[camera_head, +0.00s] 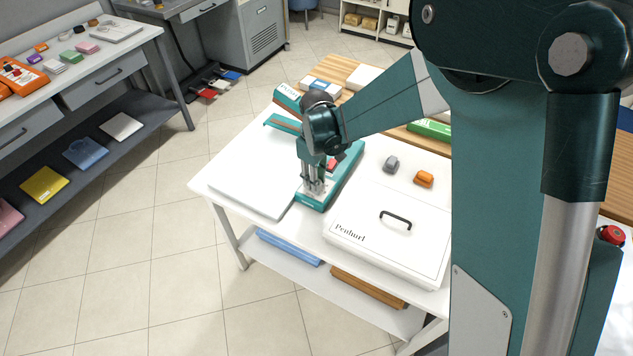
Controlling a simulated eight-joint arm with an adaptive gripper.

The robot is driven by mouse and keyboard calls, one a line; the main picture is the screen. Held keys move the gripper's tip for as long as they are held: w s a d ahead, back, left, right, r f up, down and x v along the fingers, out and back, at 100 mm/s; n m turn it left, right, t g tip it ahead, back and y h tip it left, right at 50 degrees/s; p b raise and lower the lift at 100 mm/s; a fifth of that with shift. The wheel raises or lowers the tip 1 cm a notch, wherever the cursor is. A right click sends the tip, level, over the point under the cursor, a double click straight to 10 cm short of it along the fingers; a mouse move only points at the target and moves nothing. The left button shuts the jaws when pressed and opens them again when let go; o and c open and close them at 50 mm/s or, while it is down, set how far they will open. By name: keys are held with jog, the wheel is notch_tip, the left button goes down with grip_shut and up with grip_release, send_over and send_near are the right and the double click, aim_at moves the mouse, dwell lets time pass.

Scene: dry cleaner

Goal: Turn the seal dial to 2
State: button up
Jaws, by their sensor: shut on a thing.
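A teal sealer (348,178) stands on the white table, its long body running from front to back. My gripper (314,185) reaches down over the front end of the sealer, with its fingers closed there. The fingers are shut on the seal dial, which is mostly hidden by the fingers, so its numbers and pointer cannot be read. A small red part (331,166) shows just behind the fingers on the sealer.
A white lidded box (360,236) with a black handle is close on the right. A grey item (391,164) and an orange item (424,179) lie behind it. A white flat board (245,184) lies left of the sealer. A side counter (120,38) stands far left.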

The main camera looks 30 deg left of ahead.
jog(key=shift+n, duration=0.5)
jog(key=o, duration=0.9)
jog(key=shift+r, duration=0.1)
jog(key=shift+r, duration=5.95)
